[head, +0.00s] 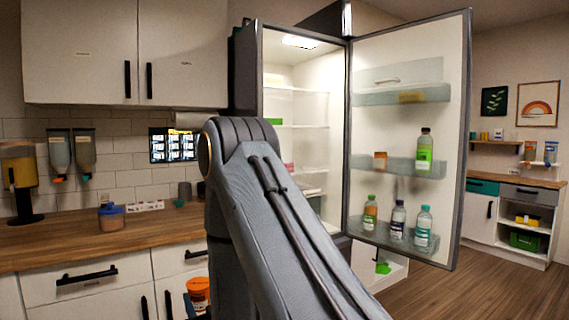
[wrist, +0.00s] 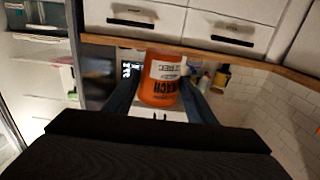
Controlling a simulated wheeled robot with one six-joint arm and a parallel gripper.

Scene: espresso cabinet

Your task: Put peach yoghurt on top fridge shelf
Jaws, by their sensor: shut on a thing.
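The peach yoghurt is an orange tub with a white label (wrist: 162,85), its lettering upside down in the wrist view. My gripper (wrist: 160,100) is shut on it, with a dark blue finger on each side. In the head view the orange tub (head: 198,288) shows low, in front of the lower cabinets, partly hidden by my arm. The fridge (head: 300,110) stands open behind my arm. Its top shelf (head: 285,90) looks empty in the part that I can see. The fridge also shows at the left of the wrist view (wrist: 40,70).
The open fridge door (head: 400,125) extends right, with bottles and other items in its bins. The wooden counter (head: 100,238) at left holds a blue-lidded container (head: 110,216) and other things. Dispensers (head: 72,152) hang above it. Floor (head: 430,290) is clear at right.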

